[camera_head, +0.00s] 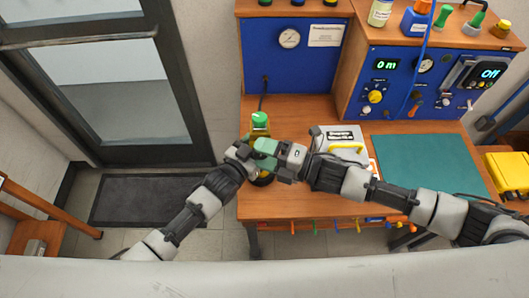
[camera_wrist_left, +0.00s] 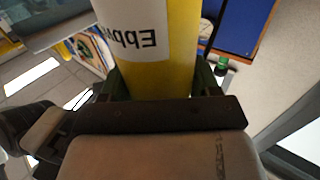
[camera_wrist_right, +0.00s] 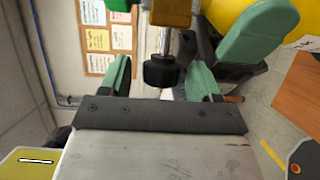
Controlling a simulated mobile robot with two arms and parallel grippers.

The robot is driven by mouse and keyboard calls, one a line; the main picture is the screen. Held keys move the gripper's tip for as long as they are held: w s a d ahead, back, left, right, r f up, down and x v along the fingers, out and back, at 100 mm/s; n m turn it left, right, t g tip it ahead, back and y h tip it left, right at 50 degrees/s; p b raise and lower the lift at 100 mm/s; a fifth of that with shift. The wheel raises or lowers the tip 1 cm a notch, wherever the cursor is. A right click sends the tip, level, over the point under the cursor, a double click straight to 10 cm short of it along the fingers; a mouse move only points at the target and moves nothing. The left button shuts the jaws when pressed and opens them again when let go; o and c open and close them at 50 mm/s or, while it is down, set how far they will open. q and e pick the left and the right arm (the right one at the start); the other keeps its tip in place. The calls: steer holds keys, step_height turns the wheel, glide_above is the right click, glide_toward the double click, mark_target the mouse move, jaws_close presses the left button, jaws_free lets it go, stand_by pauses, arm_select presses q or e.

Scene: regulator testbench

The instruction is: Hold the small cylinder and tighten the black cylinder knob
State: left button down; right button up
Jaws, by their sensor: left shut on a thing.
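The small cylinder is yellow with a white label and fills the left wrist view (camera_wrist_left: 178,50); in the head view its upper part with a green top (camera_head: 260,122) shows behind the grippers. My left gripper (camera_head: 246,150) is shut on it, with a finger on each side. The black cylinder knob (camera_wrist_right: 161,71) hangs on a metal stem in the right wrist view. My right gripper (camera_wrist_right: 161,85) is open, with one green finger on each side of the knob and visible gaps to both. In the head view, the grippers meet at the bench's left end and hide most of the knob area.
The wooden bench (camera_head: 300,207) carries a grey box with a yellow handle (camera_head: 345,149) and a green mat (camera_head: 440,164). Blue instrument panels (camera_head: 300,65) stand behind. A yellow bin (camera_head: 508,170) is at the right.

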steer(key=shift+f, duration=0.1)
steer(key=v, duration=0.8)
steer(key=s+a+f+n+t+h, duration=0.3)
steer(key=s+a+f+h, duration=0.2)
steer(key=a+f+h, duration=0.3)
steer(key=s+r+m+t+h, duration=0.3)
steer(key=s+r+t+h, duration=0.1)
steer(key=r+t+h, duration=0.45)
steer(key=w, duration=1.2)
steer(key=shift+a+f, duration=0.25)
steer(key=shift+f, duration=0.15)
steer(key=shift+s, duration=0.1)
steer(key=shift+c, duration=0.3)
